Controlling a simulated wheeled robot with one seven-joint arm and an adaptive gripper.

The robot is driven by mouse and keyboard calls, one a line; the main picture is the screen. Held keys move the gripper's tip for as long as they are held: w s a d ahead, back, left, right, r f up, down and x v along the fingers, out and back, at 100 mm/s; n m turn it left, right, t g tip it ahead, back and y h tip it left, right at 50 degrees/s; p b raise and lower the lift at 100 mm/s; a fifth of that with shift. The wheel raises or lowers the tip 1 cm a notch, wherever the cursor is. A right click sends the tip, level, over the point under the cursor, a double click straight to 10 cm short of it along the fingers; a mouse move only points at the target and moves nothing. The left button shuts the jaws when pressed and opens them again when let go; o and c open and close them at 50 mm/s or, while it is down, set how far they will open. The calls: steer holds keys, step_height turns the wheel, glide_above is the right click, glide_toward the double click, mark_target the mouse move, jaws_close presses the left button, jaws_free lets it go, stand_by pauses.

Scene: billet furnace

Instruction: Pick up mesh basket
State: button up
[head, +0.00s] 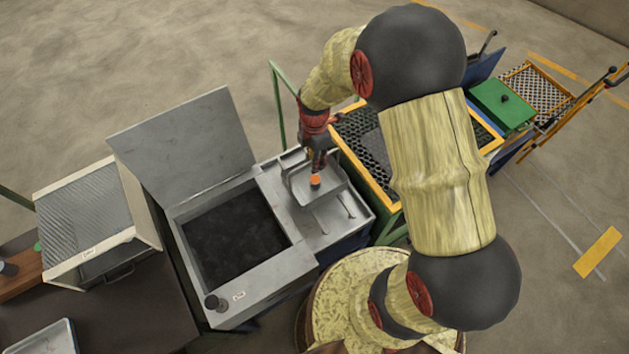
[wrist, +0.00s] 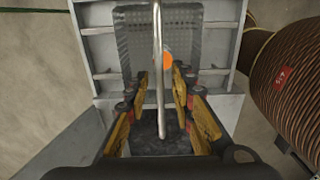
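The mesh basket (head: 333,188) sits on the grey rack at the right side of the furnace-like tank (head: 243,307). In the wrist view, its perforated body (wrist: 134,42) shows at the top and a thin metal handle (wrist: 158,35) runs down the middle. An orange piece (wrist: 168,60) shows beside the handle. My gripper (head: 318,163) points down over the basket. In the wrist view, my gripper (wrist: 160,82) is open, with the handle between its yellow-padded fingers and visible gaps on both sides. Part of the basket is hidden by my gripper in the head view.
A raised grey lid (head: 182,145) stands behind the tank's dark opening. An orange-edged bin with black mesh (head: 362,150) stands right of the rack. A green box (head: 503,105) is farther right. A box with a ribbed top (head: 82,215) stands left. Open floor lies behind.

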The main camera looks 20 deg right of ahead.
steer(key=c, duration=0.3)
jaws_close()
steer(key=shift+w+r, duration=0.1)
stand_by(0.8)
